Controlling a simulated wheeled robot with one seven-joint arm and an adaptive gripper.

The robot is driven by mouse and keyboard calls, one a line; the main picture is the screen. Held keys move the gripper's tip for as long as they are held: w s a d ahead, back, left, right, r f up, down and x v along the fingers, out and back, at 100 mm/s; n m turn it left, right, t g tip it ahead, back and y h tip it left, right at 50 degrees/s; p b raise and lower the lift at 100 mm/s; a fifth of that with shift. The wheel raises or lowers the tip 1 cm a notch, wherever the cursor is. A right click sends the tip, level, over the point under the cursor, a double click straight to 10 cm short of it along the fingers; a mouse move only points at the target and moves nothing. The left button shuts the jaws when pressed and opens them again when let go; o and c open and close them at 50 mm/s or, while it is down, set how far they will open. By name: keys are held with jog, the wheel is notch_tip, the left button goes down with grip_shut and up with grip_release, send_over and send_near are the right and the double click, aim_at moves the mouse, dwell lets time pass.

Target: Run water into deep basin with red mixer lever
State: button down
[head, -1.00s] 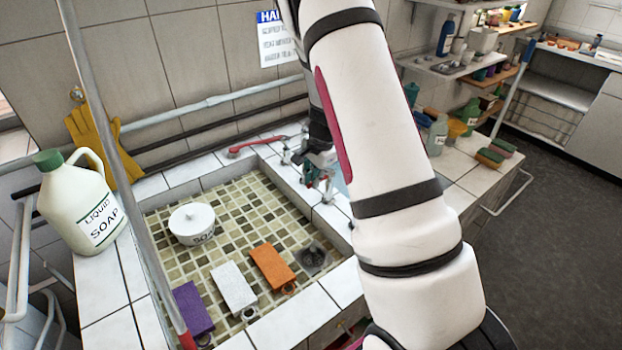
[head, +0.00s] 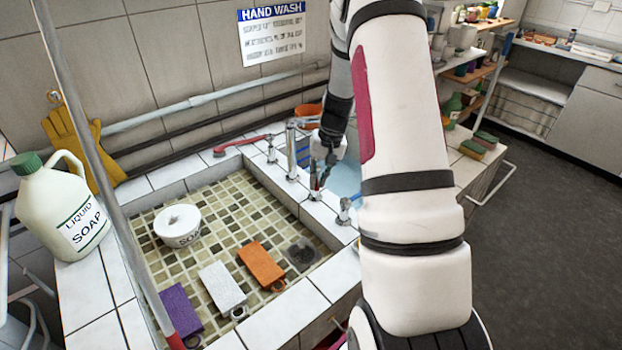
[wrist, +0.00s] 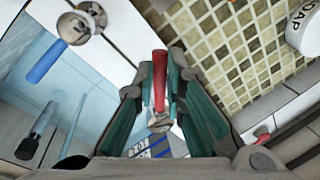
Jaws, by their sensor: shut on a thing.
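The red mixer lever (wrist: 159,75) lies between my gripper's fingers in the wrist view, its metal base below it. My gripper (wrist: 158,95) is shut on this lever; its teal-sided fingers flank it. In the head view my gripper (head: 318,182) is on the ledge between the two basins, and the lever is mostly hidden there. The deep basin (wrist: 70,95) is pale blue, left of the gripper in the wrist view; my arm hides most of it in the head view (head: 346,178). No running water is visible.
A soap jug (head: 62,210) stands left. A grey pole (head: 95,150) crosses the left foreground.

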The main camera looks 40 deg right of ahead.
jog(key=shift+s+d+n+g, duration=0.25)
jog(key=shift+d+n, duration=0.3)
jog(key=shift+n, duration=0.4)
jog(key=shift+s+d+n+g, duration=0.2)
jog(key=shift+d+n, duration=0.3)
jog(key=shift+n, duration=0.45)
jog(key=c, duration=1.7)
grip_release()
jog(key=shift+o, duration=0.2)
jog(key=shift+r, duration=0.1)
notch_tip(320, 180, up, 12)
jog(key=d, duration=0.2)
jog(key=shift+s+d+f, duration=0.15)
jog(key=shift+s+f, duration=0.1)
jog(key=shift+s, duration=0.15)
